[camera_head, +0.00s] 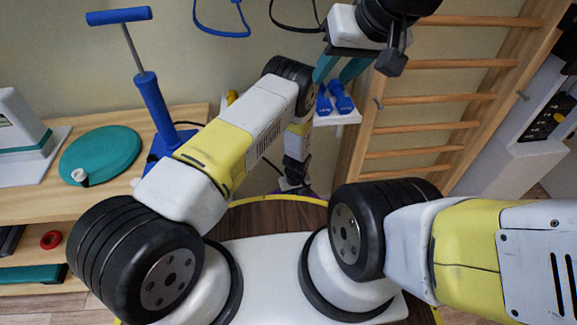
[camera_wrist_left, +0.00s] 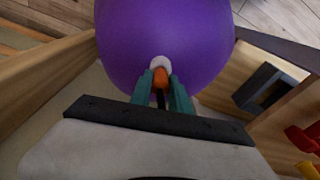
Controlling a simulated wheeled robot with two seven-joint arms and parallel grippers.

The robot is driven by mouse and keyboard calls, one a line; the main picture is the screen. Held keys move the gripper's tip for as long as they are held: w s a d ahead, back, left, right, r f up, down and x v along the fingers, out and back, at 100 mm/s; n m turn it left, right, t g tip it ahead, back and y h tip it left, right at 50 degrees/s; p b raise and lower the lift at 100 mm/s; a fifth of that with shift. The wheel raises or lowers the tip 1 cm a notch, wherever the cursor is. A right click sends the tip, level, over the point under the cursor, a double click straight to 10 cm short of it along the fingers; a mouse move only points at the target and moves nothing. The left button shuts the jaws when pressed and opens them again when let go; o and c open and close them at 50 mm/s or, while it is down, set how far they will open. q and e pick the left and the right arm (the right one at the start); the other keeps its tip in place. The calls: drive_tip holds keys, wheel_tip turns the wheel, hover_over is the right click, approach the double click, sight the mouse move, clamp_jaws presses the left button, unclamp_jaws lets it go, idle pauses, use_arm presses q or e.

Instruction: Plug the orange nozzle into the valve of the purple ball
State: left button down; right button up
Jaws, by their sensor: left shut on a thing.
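In the left wrist view the purple ball (camera_wrist_left: 165,30) fills the top middle, with its white valve (camera_wrist_left: 160,62) facing my left gripper (camera_wrist_left: 162,84). The teal fingers of that gripper are shut on the orange nozzle (camera_wrist_left: 161,77), whose tip is at the valve. I cannot tell how deep the tip sits in it. A dark hose runs back between the fingers. In the head view the ball is mostly hidden behind my left arm. My right gripper (camera_head: 338,70) is raised at the top, its teal fingers apart and empty.
A blue pump (camera_head: 152,105) stands on the wooden bench at left, beside a teal disc (camera_head: 101,155). Blue dumbbells (camera_head: 341,98) lie on a small white shelf by the wooden wall bars (camera_head: 430,99). In the left wrist view, wooden boards flank the ball.

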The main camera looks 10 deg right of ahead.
use_arm(q)
drive_tip(key=shift+f, duration=0.3)
idle(0.5)
drive_tip(key=c, duration=1.1)
unclamp_jaws()
drive_tip(key=shift+c, duration=0.2)
drive_tip(key=shift+r, duration=0.1)
drive_tip(key=shift+r, duration=3.35)
